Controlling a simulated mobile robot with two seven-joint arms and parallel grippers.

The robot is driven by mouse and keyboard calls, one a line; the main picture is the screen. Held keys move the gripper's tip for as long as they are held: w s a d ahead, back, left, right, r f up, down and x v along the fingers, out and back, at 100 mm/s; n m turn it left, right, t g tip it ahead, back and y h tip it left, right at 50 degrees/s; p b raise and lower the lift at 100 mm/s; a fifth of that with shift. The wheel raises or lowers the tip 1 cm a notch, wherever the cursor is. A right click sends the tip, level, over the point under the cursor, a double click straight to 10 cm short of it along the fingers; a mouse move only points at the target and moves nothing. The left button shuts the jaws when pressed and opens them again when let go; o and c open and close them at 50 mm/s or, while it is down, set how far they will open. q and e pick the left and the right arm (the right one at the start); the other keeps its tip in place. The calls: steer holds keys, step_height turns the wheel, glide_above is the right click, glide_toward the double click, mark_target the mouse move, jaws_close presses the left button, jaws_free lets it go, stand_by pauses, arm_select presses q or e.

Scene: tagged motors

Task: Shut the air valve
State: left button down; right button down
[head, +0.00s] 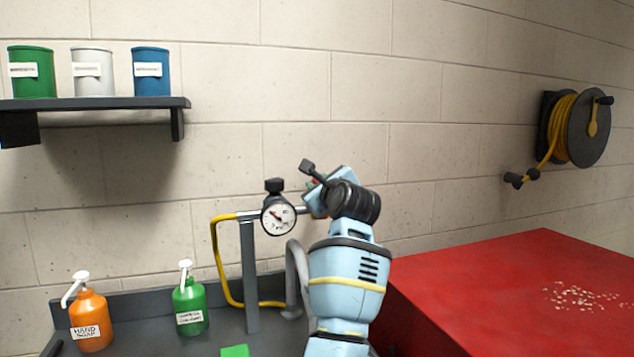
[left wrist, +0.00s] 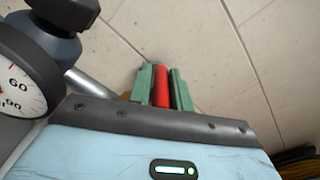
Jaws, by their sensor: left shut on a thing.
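The air line has a round white gauge (head: 279,216) with a black knob (head: 274,186) above it, on a grey post (head: 249,275). The gauge also shows at the left edge of the left wrist view (left wrist: 18,85). A metal pipe runs from the gauge toward my left gripper (head: 313,184). In the left wrist view, the green fingers of my left gripper (left wrist: 162,88) are shut on a red valve handle (left wrist: 162,86), one on each side of it. In the head view my wrist hides most of the handle and the valve body. My right gripper is not in view.
A yellow hose (head: 217,265) loops beside the post. An orange soap bottle (head: 91,320) and a green bottle (head: 189,306) stand on the dark counter. A red bench top (head: 470,290) is at right. A hose reel (head: 585,128) and a shelf (head: 90,104) with cans are on the wall.

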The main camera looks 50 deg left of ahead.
arm_select(q)
steer(key=c, duration=1.4)
jaws_free()
steer(key=shift+w+d, duration=0.2)
steer(key=shift+d, duration=0.05)
steer(key=shift+o, duration=0.2)
steer(key=shift+s, duration=0.1)
steer(key=b+v, duration=0.1)
steer(key=v, duration=0.6)
steer(key=shift+d, duration=0.35)
